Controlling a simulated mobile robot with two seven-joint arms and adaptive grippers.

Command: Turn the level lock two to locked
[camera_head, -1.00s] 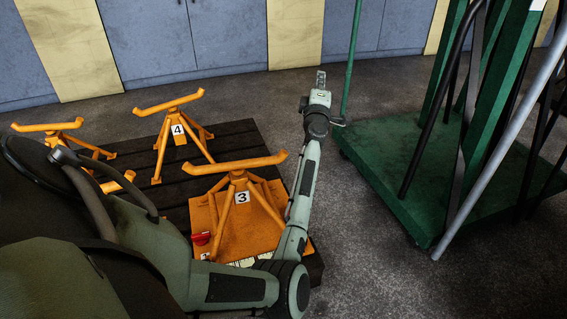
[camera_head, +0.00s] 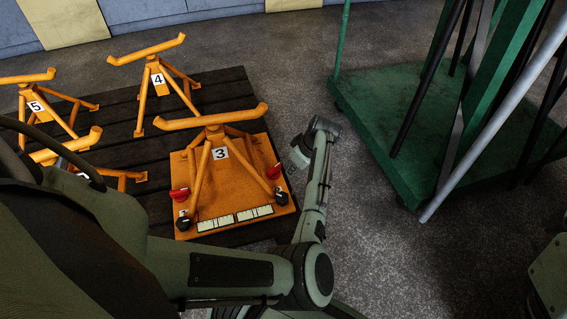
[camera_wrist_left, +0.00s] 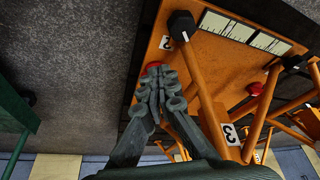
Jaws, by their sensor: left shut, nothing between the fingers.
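An orange plate (camera_head: 236,186) lies on a dark slatted pallet under the orange stand marked 3 (camera_head: 216,138). At the plate's right side are a red knob (camera_head: 274,171) and a black knob (camera_head: 281,197). In the left wrist view, the black knob (camera_wrist_left: 182,25) has a white pointer line and a label 2 beside it. The red knob (camera_wrist_left: 154,65) is just beyond my fingertips and partly covered by them; contact is unclear. I cannot tell which knob is level lock two. My left gripper (camera_head: 299,152) is shut and empty (camera_wrist_left: 153,88). My right gripper is not in view.
Another red knob (camera_head: 180,194) and black knob (camera_head: 183,223) sit at the plate's left, with white scales (camera_head: 235,218) between. Stands marked 4 (camera_head: 157,78) and 5 (camera_head: 35,106) are behind. A green trolley (camera_head: 385,150) with leaning bars stands right; floor between is clear.

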